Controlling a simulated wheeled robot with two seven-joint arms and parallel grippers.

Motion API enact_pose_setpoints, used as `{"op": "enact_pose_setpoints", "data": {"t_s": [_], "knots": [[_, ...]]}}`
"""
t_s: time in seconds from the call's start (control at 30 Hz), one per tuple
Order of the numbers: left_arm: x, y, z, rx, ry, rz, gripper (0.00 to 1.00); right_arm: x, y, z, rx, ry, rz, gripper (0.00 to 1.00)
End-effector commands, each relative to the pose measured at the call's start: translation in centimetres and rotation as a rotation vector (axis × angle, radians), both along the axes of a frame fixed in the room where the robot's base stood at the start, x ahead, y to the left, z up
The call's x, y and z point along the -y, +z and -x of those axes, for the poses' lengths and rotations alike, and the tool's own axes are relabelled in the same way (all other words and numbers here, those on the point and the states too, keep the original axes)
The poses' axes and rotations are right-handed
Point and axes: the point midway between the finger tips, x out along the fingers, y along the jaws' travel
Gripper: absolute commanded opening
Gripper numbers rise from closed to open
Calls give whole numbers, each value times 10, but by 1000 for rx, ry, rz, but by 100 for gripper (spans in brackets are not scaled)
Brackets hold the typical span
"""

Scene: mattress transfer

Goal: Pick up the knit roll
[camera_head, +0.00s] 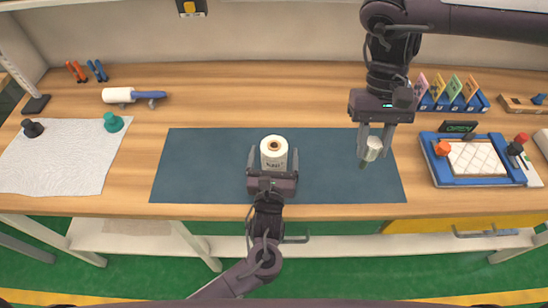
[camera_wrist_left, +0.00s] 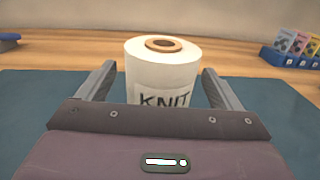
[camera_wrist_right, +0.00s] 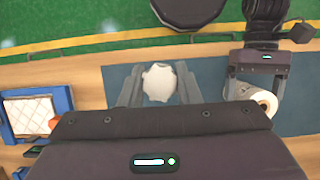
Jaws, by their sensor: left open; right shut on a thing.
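The knit roll (camera_head: 274,152) is a white upright cylinder with a brown core and a "KNIT" label, standing on the dark blue mat (camera_head: 210,165). It also shows in the left wrist view (camera_wrist_left: 160,72), label facing my gripper. My left gripper (camera_head: 273,160) is open, with one finger on each side of the roll. In the left wrist view, gaps show between the fingers and the roll. My right gripper (camera_head: 374,150) is shut on a small white object (camera_wrist_right: 158,83) above the mat's right end. I cannot tell exactly what that object is.
A white sheet (camera_head: 60,165) lies at the left, with dark and green knobs on it. A blue-handled lint roller (camera_head: 120,95) is behind. A blue tray (camera_head: 432,170) with a quilted pad is at the right, near a card rack (camera_head: 455,103). The mat's left part is clear.

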Motion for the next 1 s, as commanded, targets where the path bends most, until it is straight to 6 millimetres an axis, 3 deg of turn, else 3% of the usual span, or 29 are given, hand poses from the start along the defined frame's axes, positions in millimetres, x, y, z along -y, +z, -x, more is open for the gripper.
{"op": "enact_pose_setpoints", "data": {"t_s": [0.3,0.77,1.0], "knots": [[1,0,-8,0,-1,0,86,0,1,0,0,0,0,3],[1,0,-8,0,-1,0,28,0,1,0,0,0,0,3],[1,1,-8,2,-1,1,28,0,1,0,0,0,0,3]]}}
